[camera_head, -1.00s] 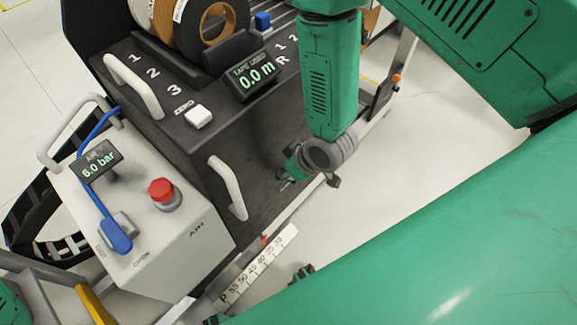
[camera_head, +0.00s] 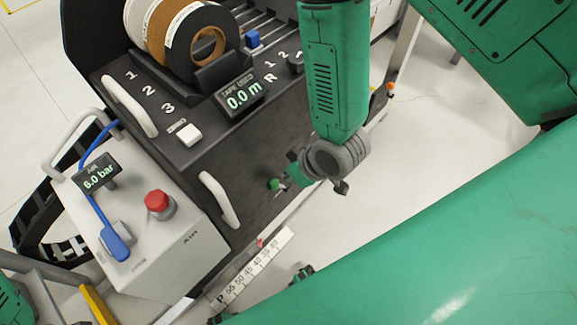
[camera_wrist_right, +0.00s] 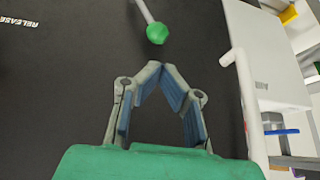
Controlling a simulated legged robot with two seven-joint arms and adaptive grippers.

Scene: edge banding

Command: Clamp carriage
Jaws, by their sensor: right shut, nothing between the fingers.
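The carriage is a dark box (camera_head: 262,150) with numbered slots on top. A lever with a green ball knob (camera_head: 274,185) stands on its side face. In the right wrist view the knob (camera_wrist_right: 157,33) sits on a pale rod, just beyond my fingertips. My right gripper (camera_head: 290,174) is close beside the knob. In the wrist view the gripper (camera_wrist_right: 160,70) is shut, its fingertips together and nothing between them; a gap shows between them and the knob. The word RELEASE is on the dark face at the left of the wrist view.
Two white handles (camera_head: 130,105) (camera_head: 220,200) stick out from the carriage. A pale air box (camera_head: 160,245) with a red button (camera_head: 159,203) and blue lever (camera_head: 114,244) stands to the left. A white scale (camera_head: 255,268) lies along the rail below. Open floor is at the right.

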